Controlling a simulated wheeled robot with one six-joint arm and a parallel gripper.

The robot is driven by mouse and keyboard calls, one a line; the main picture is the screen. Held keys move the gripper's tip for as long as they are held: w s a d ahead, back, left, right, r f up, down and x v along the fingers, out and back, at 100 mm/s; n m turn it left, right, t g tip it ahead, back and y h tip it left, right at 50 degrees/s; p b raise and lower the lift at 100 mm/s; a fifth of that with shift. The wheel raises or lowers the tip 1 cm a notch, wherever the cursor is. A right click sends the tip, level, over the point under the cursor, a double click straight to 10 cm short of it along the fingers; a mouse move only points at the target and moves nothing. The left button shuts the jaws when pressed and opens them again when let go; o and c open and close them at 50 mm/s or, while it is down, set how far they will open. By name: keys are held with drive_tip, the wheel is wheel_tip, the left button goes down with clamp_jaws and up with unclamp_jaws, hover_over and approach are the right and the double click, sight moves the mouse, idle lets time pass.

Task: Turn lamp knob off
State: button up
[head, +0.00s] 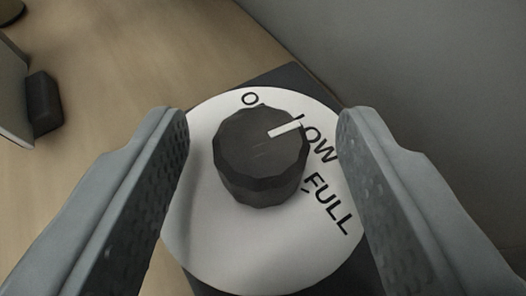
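The lamp knob (260,152) is a dark, faceted cylinder on a round white dial (225,255) with black lettering. The dial reads LOW and FULL, and a partly hidden word starting with O stands at the top. The knob's white pointer mark points to the upper right, at the start of LOW. My gripper (263,125) is open, with one grey finger on each side of the knob. A gap shows between the knob and each finger; neither finger appears to touch it.
The dial sits on a dark base (292,78) on a wooden surface (150,50). A grey wall (400,60) rises close on the right. At the left edge are a dark block (43,102) beside a pale panel (12,95) and a dark round object (10,12).

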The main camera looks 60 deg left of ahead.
drive_tip(key=v, duration=1.7)
drive_tip(key=shift+s+d+r, duration=0.1)
drive_tip(key=shift+d, duration=0.05)
